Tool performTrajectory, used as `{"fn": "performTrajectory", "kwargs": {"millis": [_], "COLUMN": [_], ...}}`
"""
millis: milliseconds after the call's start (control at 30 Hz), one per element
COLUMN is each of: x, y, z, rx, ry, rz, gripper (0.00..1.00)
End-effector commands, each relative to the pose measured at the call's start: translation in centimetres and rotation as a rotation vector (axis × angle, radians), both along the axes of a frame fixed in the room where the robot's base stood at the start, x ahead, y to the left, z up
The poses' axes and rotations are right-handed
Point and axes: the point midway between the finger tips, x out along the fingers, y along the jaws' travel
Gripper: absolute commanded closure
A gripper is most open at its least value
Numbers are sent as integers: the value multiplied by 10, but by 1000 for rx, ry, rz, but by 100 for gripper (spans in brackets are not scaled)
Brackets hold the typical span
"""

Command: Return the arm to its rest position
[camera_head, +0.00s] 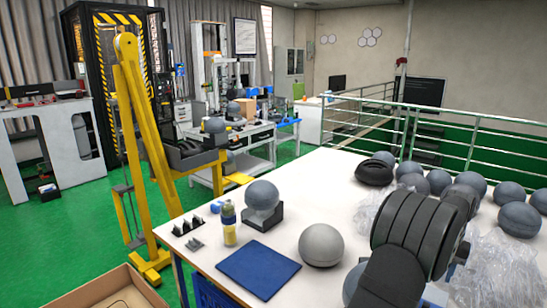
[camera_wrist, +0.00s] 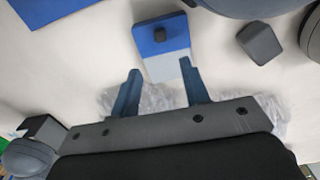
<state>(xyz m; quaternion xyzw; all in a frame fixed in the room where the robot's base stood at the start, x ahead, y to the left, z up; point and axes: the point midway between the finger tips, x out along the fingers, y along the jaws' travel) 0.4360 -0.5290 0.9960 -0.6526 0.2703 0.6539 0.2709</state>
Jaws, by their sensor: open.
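My gripper (camera_wrist: 160,66) shows in the wrist view with its two blue-grey fingers spread apart and nothing between them. It hangs over the white table (camera_wrist: 85,65), facing a blue and pale-grey block with a dark knob (camera_wrist: 162,34). Clear crumpled plastic lies on the table behind the fingers. In the head view my dark, ribbed arm (camera_head: 415,228) rises at the lower right over the white table (camera_head: 335,190). My fingertips cannot be made out there.
Several grey balls (camera_head: 510,192) crowd the table's right side beside crumpled plastic (camera_head: 500,265). A pale ball (camera_head: 321,245), a blue mat (camera_head: 258,269), a bottle (camera_head: 228,224) and a ball on a black stand (camera_head: 262,217) stand left. A yellow tower (camera_head: 145,140) rises beyond.

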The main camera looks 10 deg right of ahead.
Motion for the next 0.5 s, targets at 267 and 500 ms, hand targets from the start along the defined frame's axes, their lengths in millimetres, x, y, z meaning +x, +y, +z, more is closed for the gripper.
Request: {"fn": "performTrajectory", "kwargs": {"millis": [267, 500], "x": [0, 0], "y": [1, 1], "z": [-58, -106], "rx": [2, 2], "ry": [2, 2], "rz": [0, 0], "gripper": [58, 58]}}
